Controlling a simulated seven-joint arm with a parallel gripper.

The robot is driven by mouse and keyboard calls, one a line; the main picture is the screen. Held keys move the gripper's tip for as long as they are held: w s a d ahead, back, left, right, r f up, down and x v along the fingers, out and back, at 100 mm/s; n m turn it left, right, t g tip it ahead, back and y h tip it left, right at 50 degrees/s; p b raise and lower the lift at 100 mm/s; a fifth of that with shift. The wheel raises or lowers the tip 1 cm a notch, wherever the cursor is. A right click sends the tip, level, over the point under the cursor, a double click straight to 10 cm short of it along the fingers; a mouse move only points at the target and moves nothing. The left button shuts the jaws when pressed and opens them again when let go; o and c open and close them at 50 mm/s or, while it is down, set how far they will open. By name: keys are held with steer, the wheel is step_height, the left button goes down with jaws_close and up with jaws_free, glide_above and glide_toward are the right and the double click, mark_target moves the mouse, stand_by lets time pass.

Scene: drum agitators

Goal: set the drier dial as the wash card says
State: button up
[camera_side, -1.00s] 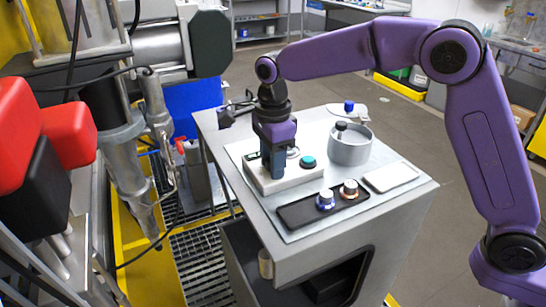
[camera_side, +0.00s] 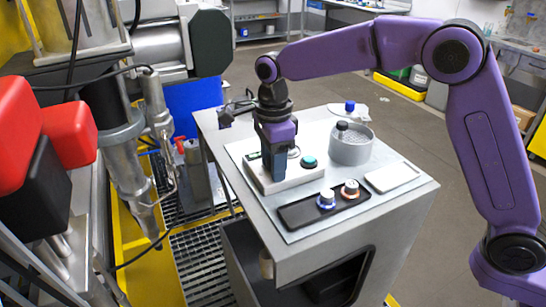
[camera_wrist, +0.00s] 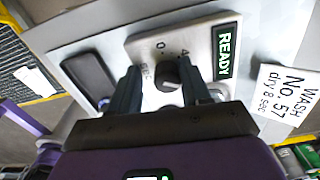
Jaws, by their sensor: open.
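The drier dial (camera_wrist: 168,76) is a dark round knob on a light panel (camera_wrist: 135,47), with "0", "4" and "SEC" printed around it. Its pointer direction is not clear. My gripper (camera_wrist: 160,74) is open, with one finger on each side of the dial; I cannot tell whether they touch it. The wash card (camera_wrist: 287,96) at the right of the wrist view reads "WASH No. 57 dry 8 sec". A green display (camera_wrist: 227,51) on the panel reads "READY". In the side view my gripper (camera_side: 278,178) points down at the white drier box (camera_side: 300,179) and hides the dial.
A teal button (camera_side: 309,162) sits on the box beside my gripper. A grey round drum (camera_side: 352,148) stands behind it. A black tray (camera_side: 300,216) holds two small capped items in front. A white pad (camera_side: 392,176) lies at the right, and a blue-capped item (camera_side: 349,106) stands behind.

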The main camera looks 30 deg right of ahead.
steer(key=shift+w+r, duration=0.15)
steer(key=shift+r, duration=2.85)
steer(key=shift+s+d+n, duration=0.25)
steer(key=shift+s+n, duration=0.3)
steer(key=shift+n, duration=0.25)
steer(key=s+d+f+n, duration=0.3)
steer(key=s+d+n, duration=0.8)
steer(key=s+n, duration=0.4)
steer(key=s+d+f+n, duration=0.4)
steer(key=s+d+n, duration=0.8)
steer(key=s+n, duration=0.2)
steer(key=shift+s+n, duration=0.4)
steer(key=shift+s, duration=0.85)
